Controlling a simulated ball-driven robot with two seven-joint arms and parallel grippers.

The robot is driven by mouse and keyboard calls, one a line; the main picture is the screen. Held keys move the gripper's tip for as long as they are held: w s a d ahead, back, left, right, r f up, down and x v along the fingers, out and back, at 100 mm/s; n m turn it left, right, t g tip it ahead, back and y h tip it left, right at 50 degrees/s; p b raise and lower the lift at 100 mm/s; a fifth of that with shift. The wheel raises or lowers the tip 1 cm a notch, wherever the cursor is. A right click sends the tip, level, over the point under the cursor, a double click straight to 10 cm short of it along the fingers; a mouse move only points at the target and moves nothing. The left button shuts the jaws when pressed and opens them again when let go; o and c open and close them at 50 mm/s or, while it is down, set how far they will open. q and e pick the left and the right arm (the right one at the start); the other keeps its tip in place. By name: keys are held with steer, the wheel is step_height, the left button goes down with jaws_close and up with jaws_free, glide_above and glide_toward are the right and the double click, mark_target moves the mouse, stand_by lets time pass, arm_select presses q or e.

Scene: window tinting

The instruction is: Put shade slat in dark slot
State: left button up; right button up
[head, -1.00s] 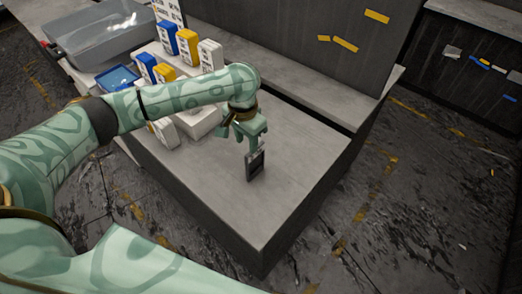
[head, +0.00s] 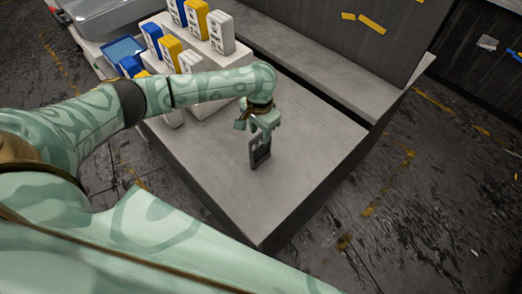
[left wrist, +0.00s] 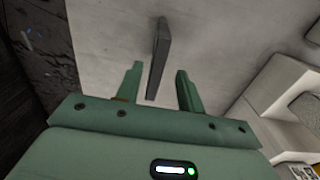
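A dark thin slat (head: 260,152), with a grey edge and a darker panel, stands upright on the grey table top. My left gripper (head: 262,121) is just above its upper end. In the left wrist view, my left gripper (left wrist: 160,70) is open. The slat (left wrist: 159,50) shows edge-on between the two fingers, with a gap on each side. I cannot tell how deep it sits between them. I cannot make out a dark slot in either view. My right gripper is not in view.
A pale stepped block (head: 215,60) holds several blue, yellow and white boxes behind my left arm. A blue tray (head: 123,49) and a grey bin (head: 100,12) are at the upper left. The table's front right (head: 285,190) is clear.

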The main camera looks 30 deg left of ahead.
mark_target(261, 142)
arm_select(q)
steer(key=f+b, duration=0.1)
steer(key=f, duration=0.1)
steer(key=f+b, duration=0.1)
steer(key=f, duration=0.2)
steer(key=shift+s+d+f, duration=0.15)
steer(key=shift+d, duration=0.05)
steer(key=shift+c, duration=0.6)
jaws_close()
steer(key=shift+r, duration=0.3)
